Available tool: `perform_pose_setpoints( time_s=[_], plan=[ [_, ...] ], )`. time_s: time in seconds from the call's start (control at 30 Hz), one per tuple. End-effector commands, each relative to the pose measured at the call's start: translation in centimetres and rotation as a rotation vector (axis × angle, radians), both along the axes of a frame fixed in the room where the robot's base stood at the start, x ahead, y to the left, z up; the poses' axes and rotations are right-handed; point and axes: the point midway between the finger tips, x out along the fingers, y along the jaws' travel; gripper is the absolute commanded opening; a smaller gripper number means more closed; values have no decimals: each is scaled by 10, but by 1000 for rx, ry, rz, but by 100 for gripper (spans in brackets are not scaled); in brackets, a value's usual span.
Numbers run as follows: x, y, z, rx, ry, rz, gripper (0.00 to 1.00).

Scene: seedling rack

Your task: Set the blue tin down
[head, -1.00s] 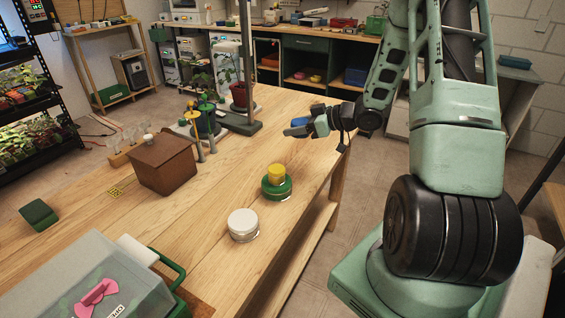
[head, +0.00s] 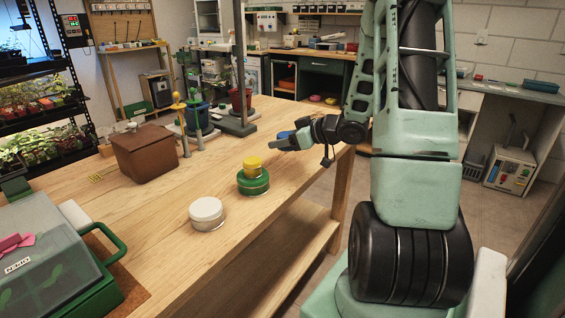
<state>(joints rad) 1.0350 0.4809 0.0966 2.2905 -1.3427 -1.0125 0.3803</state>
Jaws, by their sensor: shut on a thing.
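The blue tin (head: 285,134) shows only as a small blue patch behind the dark fingers of my gripper (head: 280,147). The gripper is shut on it and hides most of it. Both are over the far right part of the wooden table (head: 215,165), near its right edge. I cannot tell whether the tin touches the table top. A yellow tin (head: 252,164) stands on a wider green tin (head: 253,184), nearer to me and to the left of the gripper. A round white-lidded tin (head: 206,212) stands nearer still.
A brown box (head: 146,153) stands on the left of the table, with post stands (head: 184,125) and a potted plant (head: 240,98) behind. A clear-lidded green case (head: 60,262) fills the near left. The table top around the tins is bare.

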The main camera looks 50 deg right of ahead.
Motion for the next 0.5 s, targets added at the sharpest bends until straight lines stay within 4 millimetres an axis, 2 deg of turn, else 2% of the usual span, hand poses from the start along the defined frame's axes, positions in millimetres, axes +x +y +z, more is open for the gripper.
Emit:
perform_pose_setpoints(
  time_s=[0.03, 0.23, 0.4, 0.5],
  plan=[
    [0, 0, -8, 1, 0, 0, 28],
    [0, 0, -22, 0, 0, 0, 28],
    [0, 0, -47, 2, 0, 0, 28],
    [0, 0, -50, -1, -1, 2, 28]
  ],
)
